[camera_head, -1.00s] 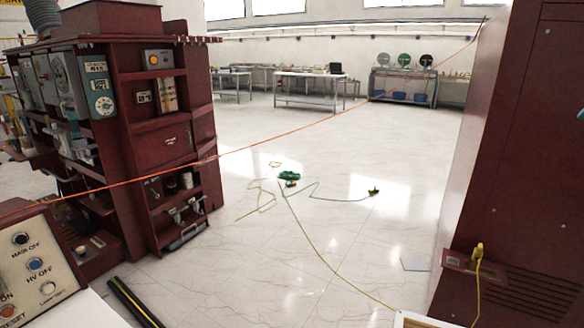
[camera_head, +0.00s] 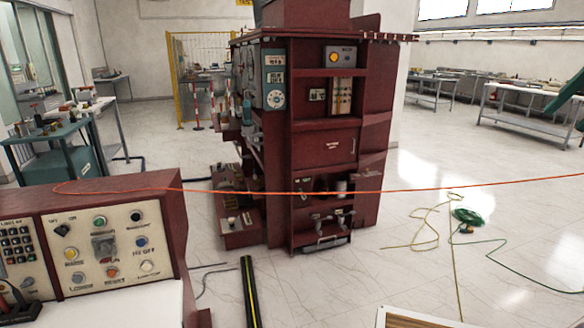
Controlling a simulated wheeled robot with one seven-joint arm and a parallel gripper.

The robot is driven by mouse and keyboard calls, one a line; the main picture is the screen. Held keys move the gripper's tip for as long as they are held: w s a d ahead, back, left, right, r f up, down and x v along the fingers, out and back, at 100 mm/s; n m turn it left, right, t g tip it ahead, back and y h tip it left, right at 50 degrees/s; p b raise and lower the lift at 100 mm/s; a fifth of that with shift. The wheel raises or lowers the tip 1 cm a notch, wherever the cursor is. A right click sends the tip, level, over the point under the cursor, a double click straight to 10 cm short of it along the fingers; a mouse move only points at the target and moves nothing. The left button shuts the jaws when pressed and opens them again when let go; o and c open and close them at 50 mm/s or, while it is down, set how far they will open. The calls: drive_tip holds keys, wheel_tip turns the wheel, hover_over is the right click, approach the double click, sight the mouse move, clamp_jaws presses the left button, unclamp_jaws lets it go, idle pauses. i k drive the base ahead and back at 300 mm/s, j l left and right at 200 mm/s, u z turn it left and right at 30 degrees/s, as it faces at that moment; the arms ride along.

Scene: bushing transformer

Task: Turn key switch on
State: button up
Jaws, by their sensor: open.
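The red control console (camera_head: 170,215) stands at the lower left, with a cream front panel (camera_head: 122,225). A small black switch (camera_head: 62,230) sits at the panel's upper left, under small lettering that seems to read off and on. It may be the key switch; its exact position is too small to tell. Round buttons in green, black, blue, yellow, white and red sit to its right around a grey part (camera_head: 104,245). My gripper is not in view.
A dark red cabinet (camera_head: 325,150) stands behind the console. An orange rope (camera_head: 420,190) crosses the view at about console height. A black and yellow strip (camera_head: 250,290) lies on the floor. Green cable (camera_head: 467,216) lies on open floor at right. A workbench (camera_head: 60,140) stands at left.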

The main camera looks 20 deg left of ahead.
sight(61, 232)
drive_tip(key=i+u, duration=0.3)
drive_tip(key=i, duration=1.35)
drive_tip(key=i+u, duration=0.35)
drive_tip(key=i+l+u, duration=0.15)
drive_tip(key=u, duration=0.2)
drive_tip(key=i+l+u, duration=0.4)
drive_tip(key=j+u, duration=0.1)
drive_tip(key=u, duration=2.3)
drive_tip(key=i+j+z, duration=0.1)
drive_tip(key=i+j, duration=0.7)
